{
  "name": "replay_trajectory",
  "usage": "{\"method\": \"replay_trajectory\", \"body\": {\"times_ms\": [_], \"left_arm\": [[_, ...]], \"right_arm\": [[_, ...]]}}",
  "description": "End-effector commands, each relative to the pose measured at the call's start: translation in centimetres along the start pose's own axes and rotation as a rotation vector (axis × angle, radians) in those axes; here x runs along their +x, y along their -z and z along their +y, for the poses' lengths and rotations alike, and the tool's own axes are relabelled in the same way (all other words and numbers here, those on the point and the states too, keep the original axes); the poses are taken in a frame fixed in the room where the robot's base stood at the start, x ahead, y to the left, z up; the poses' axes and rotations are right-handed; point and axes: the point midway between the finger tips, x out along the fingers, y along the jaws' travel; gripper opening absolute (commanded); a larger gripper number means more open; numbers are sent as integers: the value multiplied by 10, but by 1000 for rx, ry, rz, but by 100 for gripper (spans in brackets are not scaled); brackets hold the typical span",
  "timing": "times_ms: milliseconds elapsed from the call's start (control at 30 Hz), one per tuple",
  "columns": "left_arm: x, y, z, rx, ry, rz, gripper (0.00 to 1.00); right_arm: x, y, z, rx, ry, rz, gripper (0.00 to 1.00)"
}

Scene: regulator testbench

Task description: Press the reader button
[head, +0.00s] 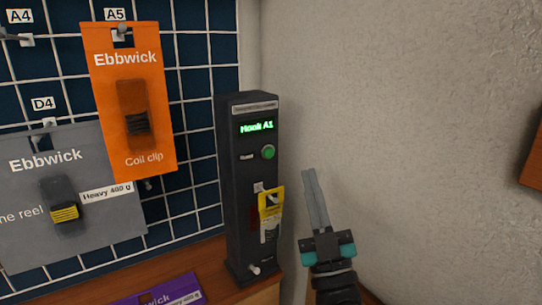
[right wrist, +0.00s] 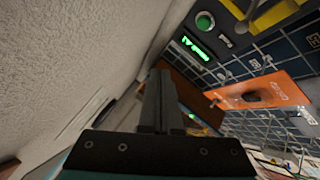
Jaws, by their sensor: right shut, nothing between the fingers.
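The reader (head: 252,190) is a dark upright box at the end of the wooden counter, against the wall corner. Its lit green display reads "Hook A1". The round green reader button (head: 268,152) sits below the display on its front. The button also shows in the right wrist view (right wrist: 205,21), at the top. My right gripper (head: 309,171) is shut and empty, to the right of the reader and apart from it, its fingers pointing up. In the right wrist view its fingers (right wrist: 158,75) are together. My left gripper is not in view.
A yellow tag (head: 271,198) hangs on the reader's front below the button. An orange Coil clip pack (head: 128,70) and a grey Ebbwick pack (head: 110,225) hang on the grid panel. A purple pack (head: 165,292) lies on the counter. A bare wall (head: 400,100) stands right.

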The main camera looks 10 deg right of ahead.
Motion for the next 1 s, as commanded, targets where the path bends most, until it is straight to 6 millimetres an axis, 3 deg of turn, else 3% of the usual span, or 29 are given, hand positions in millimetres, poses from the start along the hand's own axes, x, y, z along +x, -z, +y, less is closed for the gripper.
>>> {"method": "replay_trajectory", "body": {"times_ms": [333,533,667,1000], "left_arm": [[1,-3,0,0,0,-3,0],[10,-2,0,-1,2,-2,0],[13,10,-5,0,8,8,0],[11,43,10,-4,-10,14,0]], "right_arm": [[2,-2,-2,1,0,-1,0],[14,-13,-12,3,-1,-1,0],[25,-21,-20,1,0,-2,0],[49,-38,-37,2,0,-2,0]]}}
